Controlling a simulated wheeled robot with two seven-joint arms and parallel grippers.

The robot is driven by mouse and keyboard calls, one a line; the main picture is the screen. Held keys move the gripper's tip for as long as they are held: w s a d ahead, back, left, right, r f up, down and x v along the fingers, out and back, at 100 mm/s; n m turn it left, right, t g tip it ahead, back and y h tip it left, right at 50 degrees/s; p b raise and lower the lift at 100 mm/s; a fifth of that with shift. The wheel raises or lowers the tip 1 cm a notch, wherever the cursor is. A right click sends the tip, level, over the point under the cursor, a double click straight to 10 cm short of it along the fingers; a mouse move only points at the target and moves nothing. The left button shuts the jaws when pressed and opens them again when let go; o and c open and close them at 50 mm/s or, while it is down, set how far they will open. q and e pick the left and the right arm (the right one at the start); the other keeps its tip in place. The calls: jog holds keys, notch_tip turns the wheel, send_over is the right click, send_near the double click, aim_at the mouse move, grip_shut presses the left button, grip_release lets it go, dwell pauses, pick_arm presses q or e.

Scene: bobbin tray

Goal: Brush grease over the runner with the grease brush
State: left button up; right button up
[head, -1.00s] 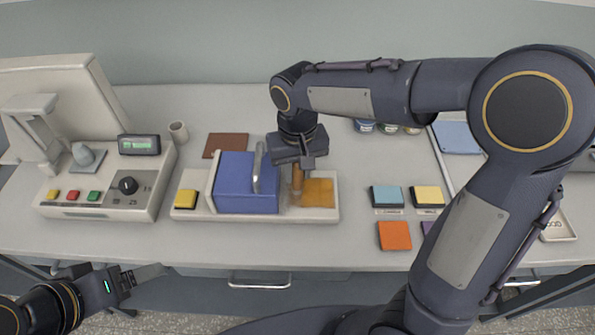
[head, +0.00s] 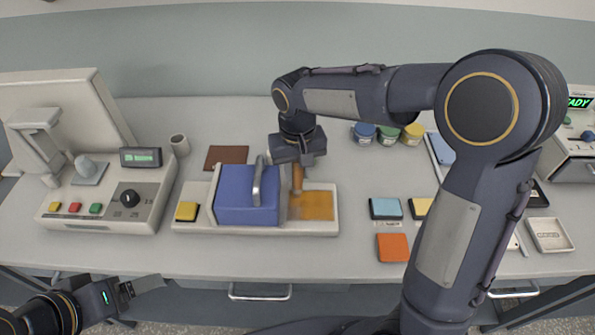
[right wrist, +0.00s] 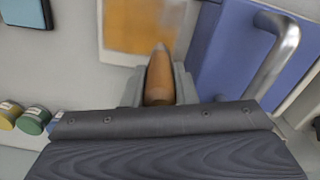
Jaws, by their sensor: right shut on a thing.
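My right gripper (head: 297,164) is shut on the brush's wooden handle (head: 297,180), which points down over the near tray. The handle also shows between the fingers in the right wrist view (right wrist: 160,76). The brush's bristles cannot be made out. Just beside the handle lies an amber-orange panel (head: 318,206) at the right end of the pale tray (head: 270,230); it looks like the runner's surface, though I cannot be sure. A blue block (head: 240,205) with a metal handle (head: 257,185) fills the tray's middle. My left gripper (head: 140,288) is low at the left, off the table; its finger gap is unclear.
A control box with coloured buttons (head: 110,205) stands at left, near a small cup (head: 179,145). Blue, green and yellow jars (head: 388,135) stand at the back. Coloured pads (head: 392,247) lie right of the tray. A brown mat (head: 226,157) lies behind it.

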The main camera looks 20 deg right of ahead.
jog(key=shift+w+d, duration=0.1)
jog(key=shift+w, duration=0.15)
jog(key=shift+s+a+b, duration=0.1)
jog(key=shift+s+a, duration=0.1)
jog(key=shift+s, duration=0.5)
jog(key=shift+s+a+b, duration=0.1)
jog(key=shift+s+a, duration=0.1)
jog(key=shift+s, duration=0.45)
jog(key=shift+s+a+b, duration=0.1)
jog(key=shift+s+a, duration=0.1)
jog(key=shift+s, duration=0.5)
jog(key=shift+s, duration=0.15)
jog(key=shift+w+d+p, duration=0.2)
jog(key=shift+w+p, duration=0.05)
jog(key=shift+w, duration=0.45)
jog(key=shift+w+d+p, duration=0.2)
jog(key=shift+w+p, duration=0.05)
jog(key=shift+w, duration=0.45)
jog(key=shift+w, duration=0.1)
